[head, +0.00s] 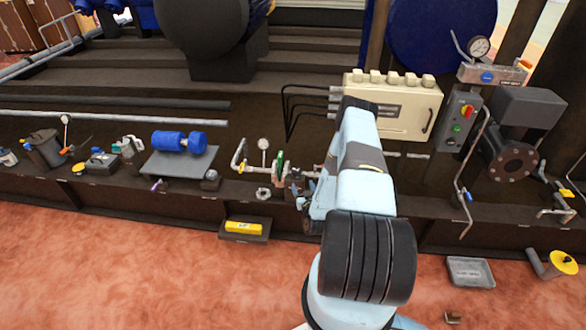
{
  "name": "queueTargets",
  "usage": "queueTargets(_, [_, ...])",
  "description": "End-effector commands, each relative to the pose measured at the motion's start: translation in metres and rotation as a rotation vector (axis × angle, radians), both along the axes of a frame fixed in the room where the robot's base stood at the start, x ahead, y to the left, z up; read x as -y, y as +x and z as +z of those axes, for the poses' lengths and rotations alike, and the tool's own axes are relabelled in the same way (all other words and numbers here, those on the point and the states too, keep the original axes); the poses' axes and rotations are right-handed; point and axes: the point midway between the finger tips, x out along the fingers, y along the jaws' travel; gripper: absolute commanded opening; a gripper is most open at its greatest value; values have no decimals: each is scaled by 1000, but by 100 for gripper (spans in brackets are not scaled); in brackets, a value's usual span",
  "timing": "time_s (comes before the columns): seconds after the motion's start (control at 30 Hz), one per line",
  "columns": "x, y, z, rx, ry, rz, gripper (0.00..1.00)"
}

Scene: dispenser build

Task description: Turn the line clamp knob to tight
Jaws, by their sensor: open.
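My light blue arm reaches forward from the bottom centre to the dark bench. My gripper (301,196) is at its far end, low beside the bench's front edge, partly hidden by my own arm. It is open, and I see nothing held in it. Just left of it stands a small pipe assembly with a green upright part (280,163) and a round gauge (263,145). I cannot make out a line clamp knob for certain. It may be among the small fittings by my gripper or hidden behind my arm, so its setting cannot be read.
A cream box (408,108) stands behind my arm. A grey control box (459,122) with coloured buttons is to its right.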

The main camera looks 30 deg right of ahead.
Motion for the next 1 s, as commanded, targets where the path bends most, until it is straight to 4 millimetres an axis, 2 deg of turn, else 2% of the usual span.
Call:
queueTargets(0.1, [-5, -10, -4, 10, 18, 13, 75])
queueTargets(0.27, [-5, 1, -3, 15, 18, 19, 75])
queueTargets(0.8, [14, 91, -4, 14, 18, 21, 75])
queueTargets(1.0, [20, 114, -4, 11, 18, 21, 75])
